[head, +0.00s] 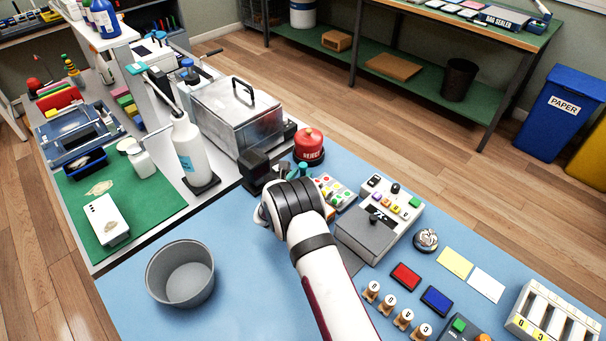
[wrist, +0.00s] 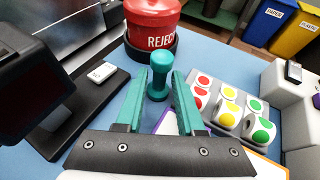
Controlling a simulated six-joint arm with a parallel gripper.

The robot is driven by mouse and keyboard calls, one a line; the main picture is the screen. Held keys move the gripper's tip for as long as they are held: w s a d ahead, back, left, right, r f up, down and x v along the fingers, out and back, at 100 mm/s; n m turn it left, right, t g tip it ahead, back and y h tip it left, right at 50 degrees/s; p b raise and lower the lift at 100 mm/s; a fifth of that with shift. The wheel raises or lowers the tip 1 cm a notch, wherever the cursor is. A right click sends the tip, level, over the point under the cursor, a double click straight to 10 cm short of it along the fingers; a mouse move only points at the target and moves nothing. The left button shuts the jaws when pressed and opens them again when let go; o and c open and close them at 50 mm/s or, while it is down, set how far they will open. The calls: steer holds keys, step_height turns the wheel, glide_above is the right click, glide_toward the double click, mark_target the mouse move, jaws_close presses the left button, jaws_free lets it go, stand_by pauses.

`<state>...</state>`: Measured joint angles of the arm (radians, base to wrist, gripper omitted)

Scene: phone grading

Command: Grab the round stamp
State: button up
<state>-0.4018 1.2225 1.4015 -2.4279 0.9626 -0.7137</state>
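A teal round-knobbed stamp (wrist: 160,66) stands upright on the blue mat in the wrist view. It has a rounded knob, a narrow neck and a wider round base. My gripper (wrist: 159,76) is open, with its two teal fingers pointing at the stamp, one toward each side. A gap shows between each finger and the stamp; how deep the stamp sits between the tips is hard to tell. In the head view my wrist hides most of the gripper (head: 297,173), and only small teal parts show past it.
A red REJECT container (wrist: 153,22) stands just behind the stamp. A tray of coloured round stickers (wrist: 231,108) is close on the right. A dark device (wrist: 32,85) stands on the left. In the head view, a grey bowl (head: 181,273) sits on the mat at lower left.

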jaws_close()
